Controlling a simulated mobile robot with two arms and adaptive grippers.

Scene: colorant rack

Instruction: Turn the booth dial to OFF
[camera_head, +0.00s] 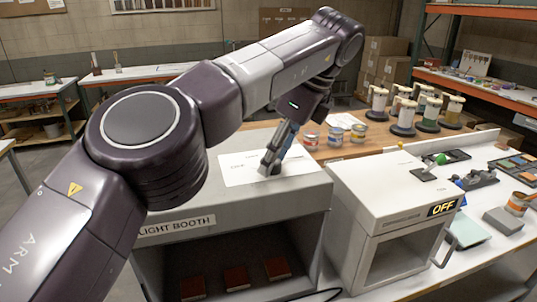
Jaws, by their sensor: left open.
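The light booth (315,196) is a grey box with an open front, marked LIGHT BOOTH. A white label plate (238,172) with small dark print lies on its top; the words are too small to read surely. My left gripper (270,166) points down over the right part of this plate. It is open, with its fingertips at a small dark grey piece that appears to be the dial. The fingers largely hide this piece, so I cannot tell its setting or whether they touch it. My right gripper is not in view.
Dark red panels (236,278) lie inside the booth. A white cabinet (380,200) with a lit OFF sign (441,208) stands close on the right.

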